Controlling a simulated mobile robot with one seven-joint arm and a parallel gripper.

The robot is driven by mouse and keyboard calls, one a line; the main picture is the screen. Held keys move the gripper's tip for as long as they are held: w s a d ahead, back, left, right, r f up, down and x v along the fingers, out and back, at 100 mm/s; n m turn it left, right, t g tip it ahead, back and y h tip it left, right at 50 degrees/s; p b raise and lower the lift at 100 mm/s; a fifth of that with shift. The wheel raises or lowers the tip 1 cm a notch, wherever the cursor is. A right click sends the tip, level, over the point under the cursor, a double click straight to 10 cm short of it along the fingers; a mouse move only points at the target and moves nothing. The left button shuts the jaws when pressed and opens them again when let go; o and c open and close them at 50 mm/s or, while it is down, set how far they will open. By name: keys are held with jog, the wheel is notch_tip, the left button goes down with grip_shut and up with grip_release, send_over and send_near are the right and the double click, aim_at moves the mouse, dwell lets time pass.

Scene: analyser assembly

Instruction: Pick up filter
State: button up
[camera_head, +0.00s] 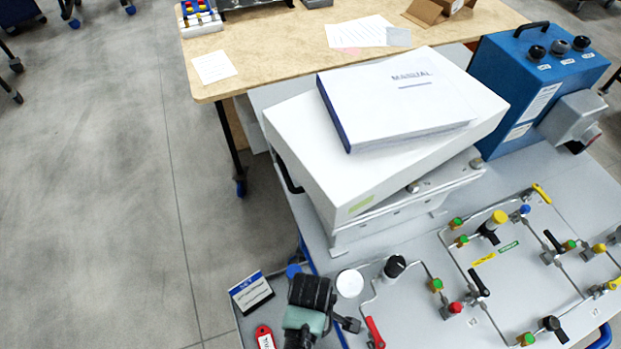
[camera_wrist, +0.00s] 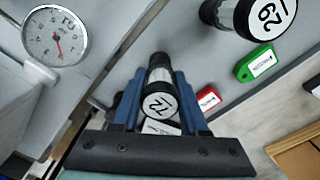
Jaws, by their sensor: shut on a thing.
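In the wrist view, my gripper (camera_wrist: 160,78) has its blue fingers closed around a small cylinder, which I take to be the filter (camera_wrist: 161,104). The filter has a black end, a metallic body and a white round face with a number like 72. Its lower part is partly hidden by the fingers and the dark gripper bar. A similar cylinder (camera_wrist: 265,14) with a white numbered face stands apart at the upper right. In the head view, my dark gripper (camera_head: 310,295) is over the front left of the grey cart; the filter cannot be made out there.
A round gauge (camera_wrist: 55,36) is at the upper left in the wrist view. Green (camera_wrist: 255,63) and red (camera_wrist: 208,100) tags lie nearby. The grey cart (camera_head: 400,305) carries tubing and valves, a white box with a manual (camera_head: 400,95), and a blue case (camera_head: 515,75).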

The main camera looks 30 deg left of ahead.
grip_shut()
jog(key=shift+r, duration=0.15)
